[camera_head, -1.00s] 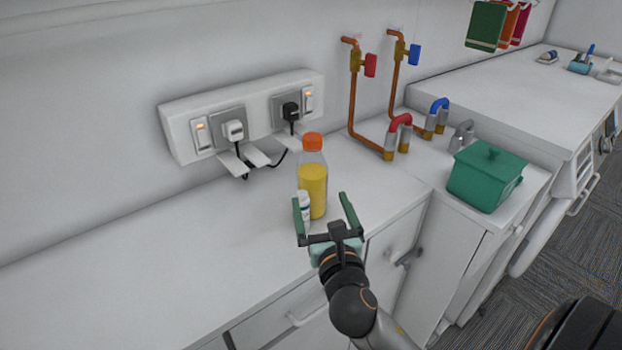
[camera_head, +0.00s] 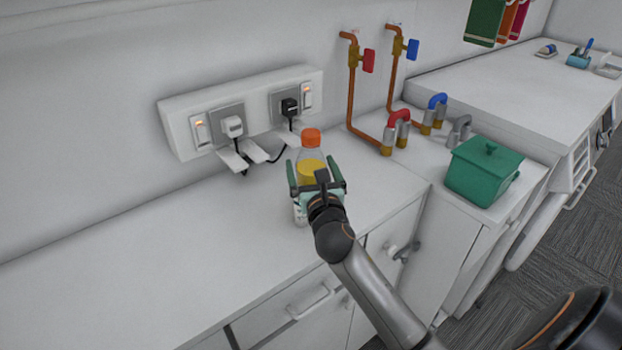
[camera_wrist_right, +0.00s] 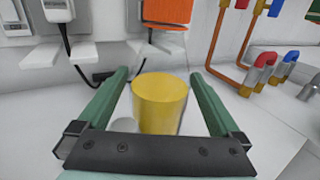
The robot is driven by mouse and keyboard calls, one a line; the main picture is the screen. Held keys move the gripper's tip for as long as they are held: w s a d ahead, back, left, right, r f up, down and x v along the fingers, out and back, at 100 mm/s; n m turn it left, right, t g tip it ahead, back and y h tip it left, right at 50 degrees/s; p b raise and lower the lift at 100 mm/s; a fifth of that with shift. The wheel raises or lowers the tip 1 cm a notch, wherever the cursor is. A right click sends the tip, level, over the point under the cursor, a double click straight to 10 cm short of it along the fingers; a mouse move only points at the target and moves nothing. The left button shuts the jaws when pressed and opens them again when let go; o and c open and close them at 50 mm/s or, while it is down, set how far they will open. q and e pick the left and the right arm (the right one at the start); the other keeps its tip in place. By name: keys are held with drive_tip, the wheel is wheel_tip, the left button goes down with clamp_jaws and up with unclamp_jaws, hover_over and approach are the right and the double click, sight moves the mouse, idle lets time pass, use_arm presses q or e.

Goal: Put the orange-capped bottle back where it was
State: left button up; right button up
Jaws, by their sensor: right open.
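The orange-capped bottle (camera_head: 311,168), clear with yellow liquid, stands upright on the white counter near the wall sockets. In the right wrist view its yellow body (camera_wrist_right: 160,103) shows between the two green fingers, with its orange cap at the top edge. My right gripper (camera_head: 314,172) is open, its fingers on either side of the bottle with gaps visible. A small white container (camera_head: 299,212) stands close to the bottle, mostly hidden by my gripper; a pale round top (camera_wrist_right: 125,125) shows at lower left in the wrist view. My left gripper is not in view.
A socket panel (camera_head: 183,134) with plugs and cables is on the wall behind left. Copper pipes (camera_head: 352,100) with red and blue valves rise behind right. A green lidded pot (camera_head: 482,175) stands at the right. The counter's left side (camera_head: 150,270) is clear.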

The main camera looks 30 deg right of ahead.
clamp_jaws()
drive_tip(key=shift+r, duration=0.1)
idle(0.7)
